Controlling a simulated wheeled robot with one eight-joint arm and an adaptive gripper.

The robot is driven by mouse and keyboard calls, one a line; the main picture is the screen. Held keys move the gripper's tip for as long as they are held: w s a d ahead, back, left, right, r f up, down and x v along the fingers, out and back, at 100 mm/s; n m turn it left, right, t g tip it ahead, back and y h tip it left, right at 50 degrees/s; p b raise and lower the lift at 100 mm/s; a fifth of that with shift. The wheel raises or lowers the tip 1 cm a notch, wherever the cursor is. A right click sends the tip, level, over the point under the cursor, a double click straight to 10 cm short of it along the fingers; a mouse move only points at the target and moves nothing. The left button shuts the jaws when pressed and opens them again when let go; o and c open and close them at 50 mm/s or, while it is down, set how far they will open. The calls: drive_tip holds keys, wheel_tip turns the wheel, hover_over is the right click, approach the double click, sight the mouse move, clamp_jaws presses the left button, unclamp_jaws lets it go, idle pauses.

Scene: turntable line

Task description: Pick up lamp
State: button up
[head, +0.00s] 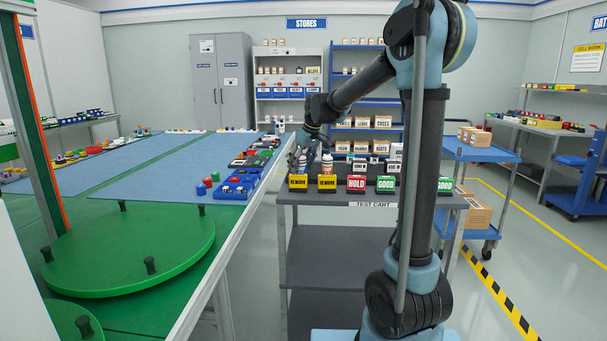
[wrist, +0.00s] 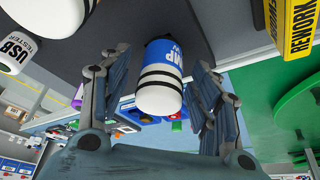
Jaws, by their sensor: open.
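The lamp (wrist: 160,80) is a white cylinder with black bands and a blue label partly reading "MP", seen in the wrist view. It is on the dark cart top. My gripper (wrist: 159,60) is open, with one finger on each side of the lamp. Gaps show between the lamp and both fingers, so it is not gripped. In the head view my gripper (head: 303,150) reaches down over the back left of the test cart. Small containers stand close beside it there, and I cannot tell which is the lamp.
A white USB tester (wrist: 17,54) stands to the left in the wrist view, and a yellow REWORK box (wrist: 292,28) is at upper right. In the head view, REWORK, HOLD (head: 356,184) and GOOD boxes line the cart's front edge. The green turntable (head: 135,250) is left.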

drive_tip(key=c, duration=1.2)
drive_tip(key=shift+r, duration=0.15)
